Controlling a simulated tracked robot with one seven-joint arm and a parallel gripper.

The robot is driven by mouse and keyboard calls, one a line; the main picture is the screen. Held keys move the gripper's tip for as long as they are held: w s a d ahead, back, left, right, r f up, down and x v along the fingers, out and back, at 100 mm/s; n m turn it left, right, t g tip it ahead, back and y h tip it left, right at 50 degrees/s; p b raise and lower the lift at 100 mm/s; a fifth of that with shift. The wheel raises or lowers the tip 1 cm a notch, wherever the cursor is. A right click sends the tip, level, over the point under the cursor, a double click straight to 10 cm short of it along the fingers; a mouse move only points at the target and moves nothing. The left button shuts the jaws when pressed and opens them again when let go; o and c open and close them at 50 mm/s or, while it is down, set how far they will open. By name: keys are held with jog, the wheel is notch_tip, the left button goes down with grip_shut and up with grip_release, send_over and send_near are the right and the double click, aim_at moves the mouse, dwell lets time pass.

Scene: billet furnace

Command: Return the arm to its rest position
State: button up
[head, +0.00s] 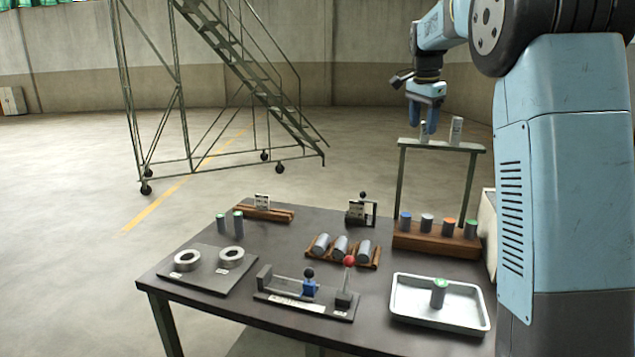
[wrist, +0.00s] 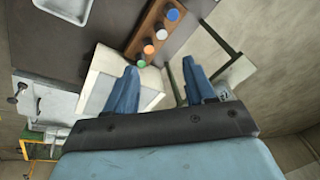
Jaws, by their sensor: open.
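My blue gripper (head: 425,128) hangs from my raised arm at the upper right of the head view, pointing down. In the wrist view its two blue fingers (wrist: 160,88) stand apart with nothing between them. In the head view it overlaps a small stand (head: 440,146) that carries two upright pale cards. I cannot tell how near the fingers are to the cards.
A dark table (head: 290,235) holds a wooden rack of billets (head: 425,241), a white tray (head: 405,312) with one green-topped billet, a cradle of grey billets (head: 340,249), a red-knobbed lever fixture (head: 300,300) and two rings (head: 187,261). A wheeled staircase (head: 240,75) stands behind. Floor left is clear.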

jog(key=s+n+y, duration=0.1)
jog(key=s+n, duration=0.3)
jog(key=s, duration=0.9)
jog(key=s+a+f+n+t, duration=0.1)
jog(key=s+f+n, duration=0.2)
jog(key=s, duration=0.6)
jog(key=s+a+f+n+t, duration=0.1)
jog(key=s+f, duration=0.4)
jog(key=s, duration=0.5)
jog(key=s+a+f+n+t, duration=0.1)
jog(key=s+f+n, duration=0.3)
jog(key=s, duration=0.5)
jog(key=shift+s+a+n, duration=0.2)
jog(key=shift+a+n, duration=0.1)
jog(key=shift+a, duration=0.55)
